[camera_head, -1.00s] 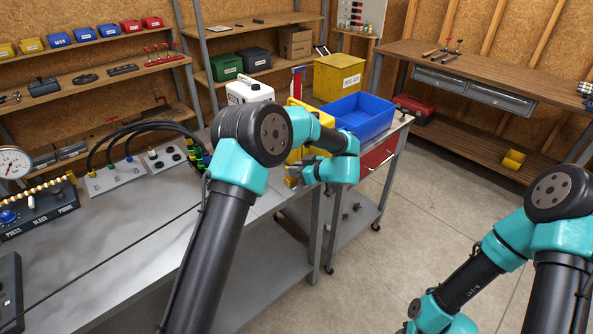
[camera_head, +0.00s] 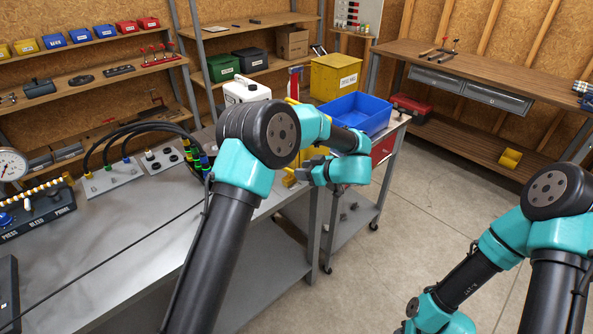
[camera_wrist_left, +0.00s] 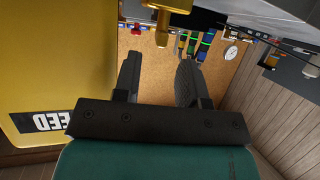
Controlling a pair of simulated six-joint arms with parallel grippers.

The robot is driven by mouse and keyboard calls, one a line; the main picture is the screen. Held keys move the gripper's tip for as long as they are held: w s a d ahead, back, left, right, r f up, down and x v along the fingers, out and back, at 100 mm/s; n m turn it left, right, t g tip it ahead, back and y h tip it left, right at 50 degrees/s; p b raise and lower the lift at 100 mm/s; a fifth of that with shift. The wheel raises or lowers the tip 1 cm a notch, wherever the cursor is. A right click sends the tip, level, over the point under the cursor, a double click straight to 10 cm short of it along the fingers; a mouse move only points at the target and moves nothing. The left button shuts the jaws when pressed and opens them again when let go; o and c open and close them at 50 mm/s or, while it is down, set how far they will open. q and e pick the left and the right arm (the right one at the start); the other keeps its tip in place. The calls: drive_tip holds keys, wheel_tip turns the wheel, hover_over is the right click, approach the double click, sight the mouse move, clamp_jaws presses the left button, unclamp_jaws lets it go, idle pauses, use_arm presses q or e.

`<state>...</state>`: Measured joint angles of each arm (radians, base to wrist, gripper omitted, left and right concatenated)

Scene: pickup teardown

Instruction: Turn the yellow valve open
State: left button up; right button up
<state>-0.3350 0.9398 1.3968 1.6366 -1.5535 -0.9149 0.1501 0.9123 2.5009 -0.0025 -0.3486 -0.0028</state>
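In the left wrist view a large yellow body (camera_wrist_left: 55,60) with a partly cut-off label fills the left side. A yellow fitting with a rounded knob (camera_wrist_left: 163,28) hangs in at the top, beyond the fingertips; I cannot tell if it is the valve's handle. My left gripper (camera_wrist_left: 159,62) is open and empty beside the yellow body.
A blue bin (camera_head: 355,113) stands on a cart behind my left wrist, with a yellow box (camera_head: 335,77) beyond it. A white jug (camera_head: 245,90), black hoses (camera_head: 130,133) and a gauge (camera_head: 10,164) are on the left bench. The floor at the right is clear.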

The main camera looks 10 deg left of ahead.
use_arm(q)
drive_tip(key=v, duration=1.3)
